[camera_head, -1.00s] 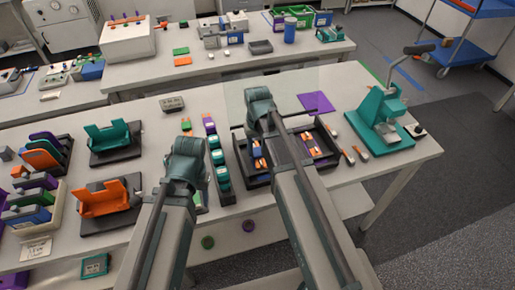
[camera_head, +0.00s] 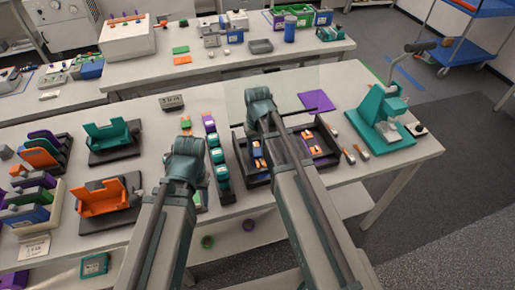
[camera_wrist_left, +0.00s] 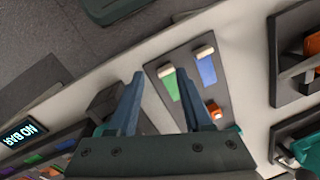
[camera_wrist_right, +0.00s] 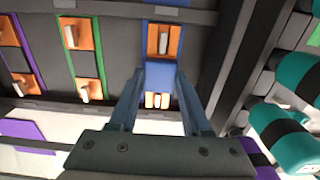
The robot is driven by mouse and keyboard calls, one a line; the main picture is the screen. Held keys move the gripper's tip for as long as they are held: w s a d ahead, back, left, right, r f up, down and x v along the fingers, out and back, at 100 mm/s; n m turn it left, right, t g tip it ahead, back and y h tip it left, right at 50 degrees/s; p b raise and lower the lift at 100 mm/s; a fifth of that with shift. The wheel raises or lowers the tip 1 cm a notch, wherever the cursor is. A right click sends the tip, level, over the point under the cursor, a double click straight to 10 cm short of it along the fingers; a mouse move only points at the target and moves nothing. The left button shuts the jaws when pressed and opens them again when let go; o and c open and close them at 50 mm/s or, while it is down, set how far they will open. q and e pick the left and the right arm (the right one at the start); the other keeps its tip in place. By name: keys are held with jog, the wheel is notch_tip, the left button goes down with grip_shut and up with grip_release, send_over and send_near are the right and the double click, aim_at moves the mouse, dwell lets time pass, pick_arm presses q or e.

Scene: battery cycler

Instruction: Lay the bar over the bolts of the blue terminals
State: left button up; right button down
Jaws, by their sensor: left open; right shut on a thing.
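In the head view my left gripper (camera_head: 187,146) is above the table, left of a row of teal cylinders. In the left wrist view its fingers (camera_wrist_left: 164,88) are open and empty, beside a grey board (camera_wrist_left: 160,82) with green and blue strips. My right gripper (camera_head: 259,96) reaches over a black tray (camera_head: 240,160). In the right wrist view its fingertips (camera_wrist_right: 160,72) are shut on a blue piece (camera_wrist_right: 160,75), probably the bar. Orange blocks with pale bolts lie in line with it inside a blue outline (camera_wrist_right: 146,40). Where the piece touches below is unclear.
Green-outlined (camera_wrist_right: 98,50) and purple-outlined rows lie left of the blue one. Teal cylinders (camera_head: 218,160) stand left of the tray. A teal press (camera_head: 380,110) stands right. A display (camera_wrist_left: 32,132) reads NO BAR upside down.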

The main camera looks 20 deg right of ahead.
pick_arm(q)
jog(key=shift+f, duration=0.2)
pick_arm(e)
jog(key=shift+f, duration=0.2)
jog(key=shift+c, duration=1.4)
grip_release()
jog(key=shift+r, duration=0.1)
pick_arm(q)
notch_tip(320, 180, up, 14)
jog(key=p, duration=1.3)
jog(key=shift+p, duration=0.3)
pick_arm(e)
notch_tip(320, 180, up, 14)
pick_arm(q)
jog(key=shift+f, duration=0.1)
pick_arm(e)
jog(key=shift+f, duration=0.2)
